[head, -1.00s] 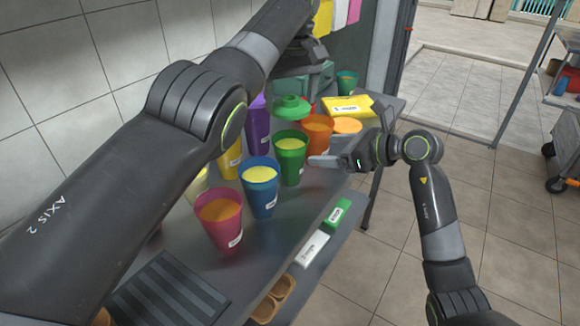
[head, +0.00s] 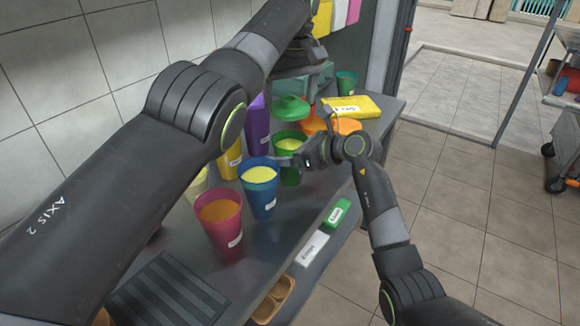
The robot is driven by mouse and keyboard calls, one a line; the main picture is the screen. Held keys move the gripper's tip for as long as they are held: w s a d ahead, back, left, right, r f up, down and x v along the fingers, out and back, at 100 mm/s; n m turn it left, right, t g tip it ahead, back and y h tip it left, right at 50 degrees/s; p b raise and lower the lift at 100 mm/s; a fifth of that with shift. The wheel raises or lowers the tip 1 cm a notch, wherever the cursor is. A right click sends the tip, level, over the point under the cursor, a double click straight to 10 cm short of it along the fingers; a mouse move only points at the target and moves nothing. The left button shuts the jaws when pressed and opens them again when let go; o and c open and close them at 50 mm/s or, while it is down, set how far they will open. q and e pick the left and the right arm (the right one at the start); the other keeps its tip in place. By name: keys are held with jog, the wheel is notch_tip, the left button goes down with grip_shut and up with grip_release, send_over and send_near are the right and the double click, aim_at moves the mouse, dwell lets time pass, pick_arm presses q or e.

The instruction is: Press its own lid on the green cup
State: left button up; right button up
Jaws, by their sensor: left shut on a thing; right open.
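The green cup (head: 290,137) stands among other cups on the metal counter, with pale yellow liquid showing at its open top. A green lid (head: 291,108) hangs above and slightly behind the cup's rim, apart from it. My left gripper (head: 294,95) is shut on this lid from above; its fingers are largely hidden by my arm and the lid. My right gripper (head: 284,161) is open at the front right side of the green cup and hides much of its body. I cannot tell whether its fingers touch the cup.
A blue cup (head: 260,200) and a magenta cup (head: 222,235) stand in front; yellow (head: 230,160), purple (head: 257,125) and orange (head: 314,124) cups are close by. An orange lid (head: 348,126) and a yellow packet (head: 352,107) lie behind. Small boxes (head: 337,213) sit on the lower shelf.

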jog(key=c, duration=1.1)
pick_arm(q)
jog(key=shift+f, duration=2.45)
pick_arm(e)
jog(key=shift+c, duration=0.2)
pick_arm(q)
jog(key=shift+f, duration=0.1)
jog(key=shift+f, duration=0.8)
jog(key=shift+s+f, duration=0.1)
jog(key=shift+f, duration=0.55)
jog(key=o, duration=0.9)
jog(key=shift+d, duration=0.1)
